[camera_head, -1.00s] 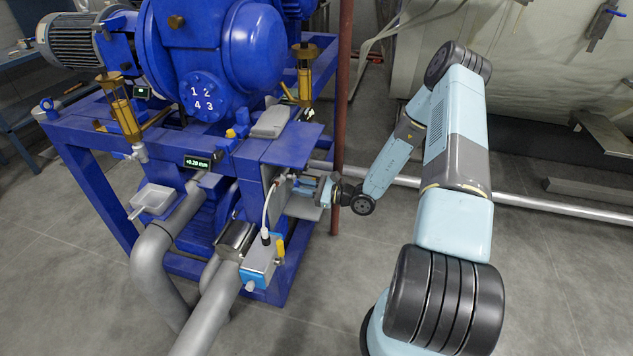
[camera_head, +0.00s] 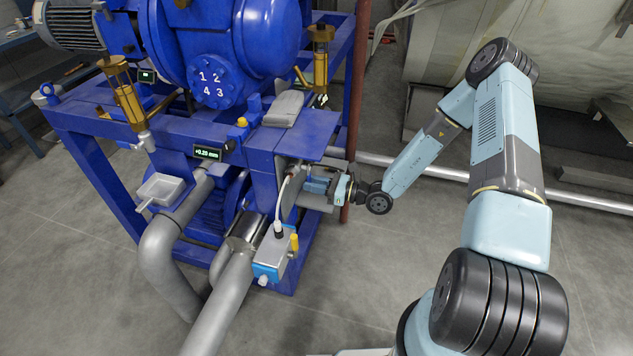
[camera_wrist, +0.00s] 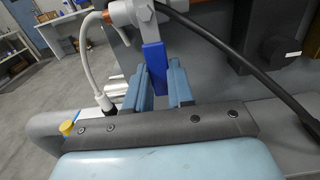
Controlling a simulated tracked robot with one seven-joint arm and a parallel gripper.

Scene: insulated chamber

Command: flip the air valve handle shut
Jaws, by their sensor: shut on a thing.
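In the wrist view a blue handle (camera_wrist: 153,62) hangs down from a grey metal valve body (camera_wrist: 128,14) at the top of the picture. My gripper (camera_wrist: 157,88) has its two light-blue fingers on either side of the handle's lower part and is shut on it. The handle's lower end is hidden between the fingers. In the head view my gripper (camera_head: 314,185) reaches in from the right at the side of the blue machine frame. There the handle is too small and covered to make out.
A white hose (camera_wrist: 84,62) runs beside the valve, and a dark cable (camera_wrist: 240,66) crosses on the right.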

